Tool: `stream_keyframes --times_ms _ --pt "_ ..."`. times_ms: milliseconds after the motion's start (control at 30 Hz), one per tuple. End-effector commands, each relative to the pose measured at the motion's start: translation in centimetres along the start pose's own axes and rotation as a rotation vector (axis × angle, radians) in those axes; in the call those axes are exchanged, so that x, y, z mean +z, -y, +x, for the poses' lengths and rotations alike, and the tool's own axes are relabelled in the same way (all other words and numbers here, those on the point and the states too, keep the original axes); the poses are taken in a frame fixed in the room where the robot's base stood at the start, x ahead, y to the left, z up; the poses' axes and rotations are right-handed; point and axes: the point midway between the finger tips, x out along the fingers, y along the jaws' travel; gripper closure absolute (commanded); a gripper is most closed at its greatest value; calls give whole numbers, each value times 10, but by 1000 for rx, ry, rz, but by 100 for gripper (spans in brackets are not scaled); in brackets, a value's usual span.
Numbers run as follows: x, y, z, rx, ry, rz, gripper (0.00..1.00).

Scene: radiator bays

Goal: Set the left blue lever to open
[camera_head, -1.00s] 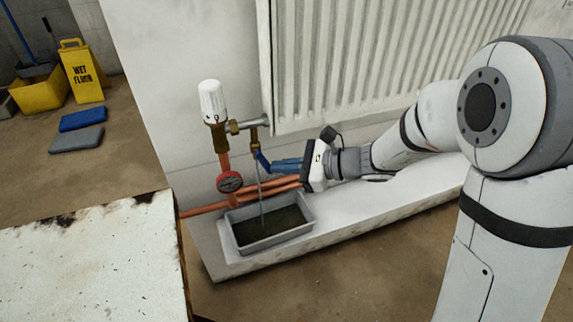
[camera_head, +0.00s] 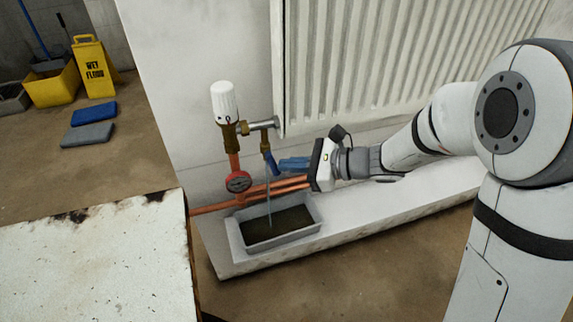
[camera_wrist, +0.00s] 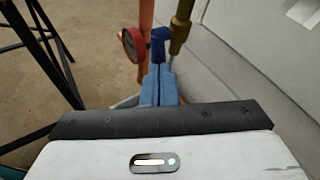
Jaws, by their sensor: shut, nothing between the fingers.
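The blue lever (camera_head: 270,162) sits on a brass valve below the radiator's pipe fitting and slants steeply downward. In the wrist view the blue lever (camera_wrist: 159,42) stands just beyond my fingertips, beside the brass pipe. My gripper (camera_head: 281,164) is shut and empty, its blue fingers reaching in from the right at the lever's height. In the wrist view my gripper (camera_wrist: 158,68) has its fingers pressed together, tips very close to the lever; I cannot tell whether they touch. A thin stream runs down below the valve into a grey tray (camera_head: 318,219).
A white thermostat head (camera_head: 223,101) stands above the valve, and a red round fitting (camera_head: 238,182) is left of the lever. Copper pipes (camera_head: 212,208) run behind the tray. The radiator (camera_head: 385,65) is behind my arm. Black legs (camera_wrist: 45,40) show at left in the wrist view.

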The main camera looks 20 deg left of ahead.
Motion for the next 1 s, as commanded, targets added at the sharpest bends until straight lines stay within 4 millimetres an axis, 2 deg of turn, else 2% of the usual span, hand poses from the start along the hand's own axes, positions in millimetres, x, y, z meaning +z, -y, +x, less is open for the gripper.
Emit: stream_keyframes --times_ms 167,267,367,700,833,1000 --pt "3 1 -3 0 0 0 100" --pt "3 0 -12 0 -1 1 100" --pt "2 -1 -28 0 0 2 100" --pt "-4 -1 -104 1 0 -1 100" --pt "-6 -2 -123 3 1 -1 100" --pt "-8 -3 -136 6 2 -2 100"
